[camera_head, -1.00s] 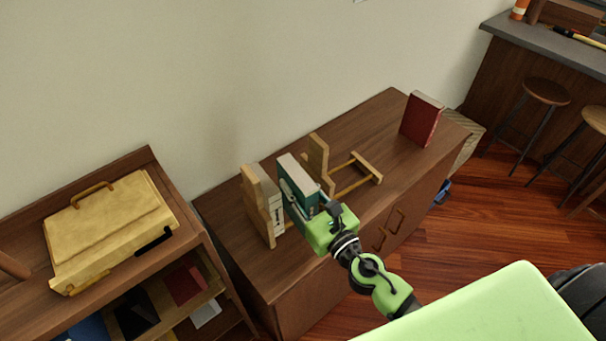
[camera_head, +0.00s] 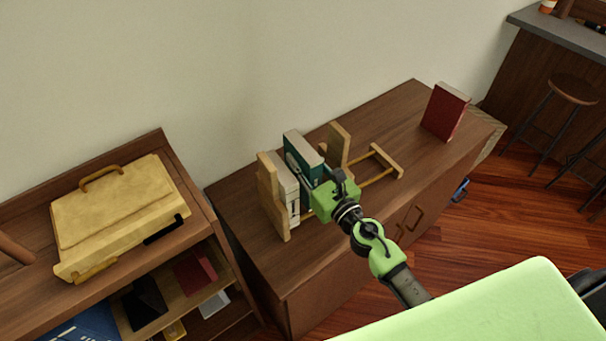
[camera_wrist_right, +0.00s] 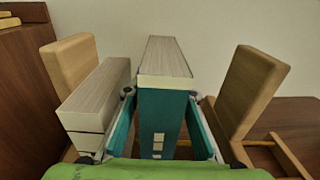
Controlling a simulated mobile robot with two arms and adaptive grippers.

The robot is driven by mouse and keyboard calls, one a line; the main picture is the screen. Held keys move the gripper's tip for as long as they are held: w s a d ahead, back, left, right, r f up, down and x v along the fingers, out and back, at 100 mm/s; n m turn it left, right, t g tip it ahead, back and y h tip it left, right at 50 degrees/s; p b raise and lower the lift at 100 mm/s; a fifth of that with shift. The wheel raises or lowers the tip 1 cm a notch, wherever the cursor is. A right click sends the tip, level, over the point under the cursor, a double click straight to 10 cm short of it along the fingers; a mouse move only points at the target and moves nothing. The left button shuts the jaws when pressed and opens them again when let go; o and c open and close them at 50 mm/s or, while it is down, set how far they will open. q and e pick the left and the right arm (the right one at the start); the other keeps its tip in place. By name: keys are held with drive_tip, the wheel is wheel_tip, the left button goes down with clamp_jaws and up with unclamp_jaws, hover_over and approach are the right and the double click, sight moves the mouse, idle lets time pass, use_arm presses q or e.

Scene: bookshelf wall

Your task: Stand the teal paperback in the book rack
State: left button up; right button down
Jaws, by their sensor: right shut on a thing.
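The teal paperback (camera_head: 312,169) is upright, spine towards my right wrist, between the end posts of the wooden book rack (camera_head: 272,205). It also shows in the right wrist view (camera_wrist_right: 158,125), with its pale page edges on top. My right gripper (camera_head: 315,184) is shut on it, one finger on each side. A white book (camera_head: 287,190) stands in the rack just left of it, against the left post. The paperback's bottom edge is hidden, so I cannot tell whether it rests on the rack. My left gripper is not in view.
The rack stands on a brown cabinet (camera_head: 245,215). A red book (camera_head: 444,112) stands upright at the cabinet's right end. A lower shelf unit at the left holds a yellow case (camera_head: 120,210). The wall is close behind. Stools stand at the far right.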

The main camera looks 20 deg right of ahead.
drive_tip(key=shift+f+b, duration=0.3)
drive_tip(key=shift+b, duration=0.05)
wheel_tip(320, 180, down, 3)
drive_tip(key=shift+r+b, duration=0.15)
drive_tip(key=shift+b, duration=1.1)
drive_tip(key=shift+r, duration=0.1)
drive_tip(key=c, duration=2)
unclamp_jaws()
drive_tip(key=shift+s+f, duration=0.1)
drive_tip(key=shift+f, duration=0.15)
drive_tip(key=shift+o, duration=0.2)
drive_tip(key=shift+r, duration=0.15)
